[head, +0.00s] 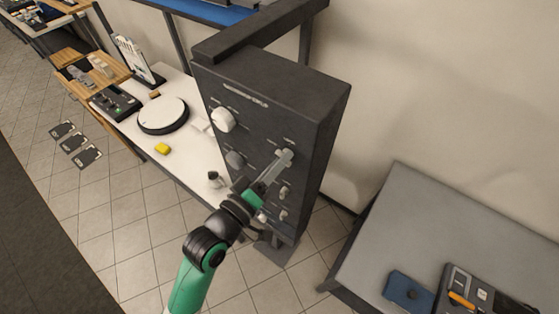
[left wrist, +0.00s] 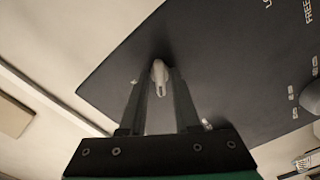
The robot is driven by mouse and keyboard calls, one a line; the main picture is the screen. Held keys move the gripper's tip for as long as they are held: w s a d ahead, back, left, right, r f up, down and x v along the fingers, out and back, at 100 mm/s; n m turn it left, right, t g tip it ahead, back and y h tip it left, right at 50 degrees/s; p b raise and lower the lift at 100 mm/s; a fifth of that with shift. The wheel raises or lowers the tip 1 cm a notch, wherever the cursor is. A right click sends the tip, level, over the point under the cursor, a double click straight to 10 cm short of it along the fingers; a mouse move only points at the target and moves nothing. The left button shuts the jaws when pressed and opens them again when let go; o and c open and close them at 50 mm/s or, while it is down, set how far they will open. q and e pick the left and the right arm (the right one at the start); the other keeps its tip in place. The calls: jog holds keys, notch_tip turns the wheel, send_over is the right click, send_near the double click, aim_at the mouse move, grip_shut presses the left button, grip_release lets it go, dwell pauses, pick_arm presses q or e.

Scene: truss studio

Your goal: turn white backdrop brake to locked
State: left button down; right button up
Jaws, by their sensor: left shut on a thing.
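The dark control panel (head: 235,100) stands upright on a post and carries white and grey knobs. My left gripper (head: 284,156) is at the upper right of its front face. In the left wrist view, the two fingers of my left gripper (left wrist: 160,80) are shut on a small white knob (left wrist: 159,73), one finger on each side. Part of the word FREE (left wrist: 308,12) shows on the panel, cut by the picture edge. The panel labels in the head view are too small to read, so I cannot tell which control is named the brake. My right gripper is not in view.
A larger white knob (head: 223,120), a grey knob (head: 235,159) and small white levers (head: 283,192) are close by on the panel. A white table (head: 190,150) with a round turntable (head: 163,115) stands left. A grey table (head: 430,220) stands right.

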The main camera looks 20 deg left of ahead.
pick_arm(q)
jog(key=m+b, duration=0.1)
jog(key=m, duration=1)
jog(key=shift+b, duration=0.35)
jog(key=c, duration=0.9)
grip_release()
jog(key=s, duration=0.3)
jog(key=s+a+b, duration=0.1)
jog(key=s, duration=0.3)
jog(key=s+a, duration=0.1)
jog(key=s, duration=0.3)
jog(key=shift+s+a+b, duration=0.1)
jog(key=shift+s+b, duration=0.15)
jog(key=shift+b, duration=0.05)
